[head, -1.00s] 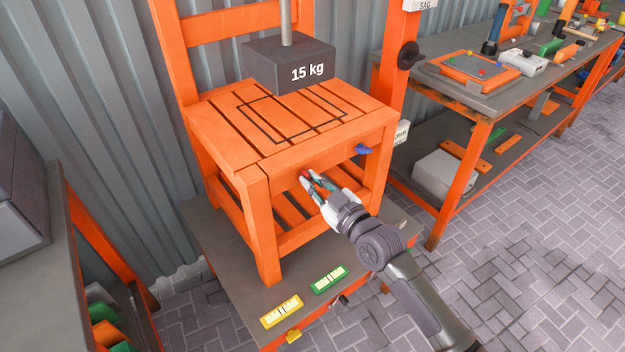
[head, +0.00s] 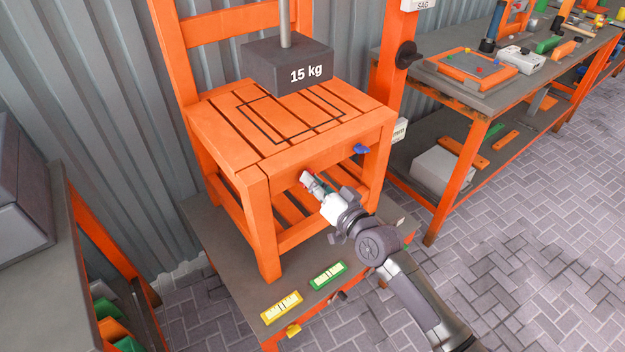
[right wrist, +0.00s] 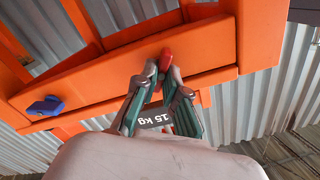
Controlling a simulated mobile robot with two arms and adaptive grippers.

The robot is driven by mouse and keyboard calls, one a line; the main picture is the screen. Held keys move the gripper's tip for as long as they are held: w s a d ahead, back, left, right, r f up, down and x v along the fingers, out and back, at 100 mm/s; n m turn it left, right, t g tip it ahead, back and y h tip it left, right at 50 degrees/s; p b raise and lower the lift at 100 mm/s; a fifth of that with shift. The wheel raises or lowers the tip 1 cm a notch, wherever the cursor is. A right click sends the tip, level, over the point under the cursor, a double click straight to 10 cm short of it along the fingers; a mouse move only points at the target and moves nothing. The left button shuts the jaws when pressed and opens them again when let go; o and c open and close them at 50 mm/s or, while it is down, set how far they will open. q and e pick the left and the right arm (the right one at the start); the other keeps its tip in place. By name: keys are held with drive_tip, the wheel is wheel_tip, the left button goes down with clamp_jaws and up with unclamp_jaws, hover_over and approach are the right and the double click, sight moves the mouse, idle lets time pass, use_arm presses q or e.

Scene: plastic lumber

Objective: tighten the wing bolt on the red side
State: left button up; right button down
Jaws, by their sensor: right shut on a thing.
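The red wing bolt (right wrist: 166,59) is on the front rail of an orange slatted chair (head: 250,200). It shows as a small red spot in the head view (head: 304,175). My right gripper (head: 309,181) reaches it from the front right. In the right wrist view its two fingers (right wrist: 160,75) are closed around the red bolt. A blue wing bolt (head: 361,149) sits farther right on the same rail, apart from the gripper. It is at the left in the right wrist view (right wrist: 45,106). My left gripper is not in view.
A dark 15 kg block (head: 288,66) on a rod is over the chair seat. A yellow gauge (head: 281,308) and a green gauge (head: 327,276) lie on the grey bench before the chair. A second workbench (head: 470,100) with tools stands at the right.

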drive_tip(key=m, duration=1)
drive_tip(key=shift+d+f+p, duration=0.1)
drive_tip(key=shift+f+p, duration=0.1)
drive_tip(key=shift+p, duration=0.15)
drive_tip(key=shift+m, duration=0.5)
drive_tip(key=c, duration=1.2)
unclamp_jaws()
drive_tip(key=shift+c, duration=0.2)
drive_tip(key=v, duration=1.2)
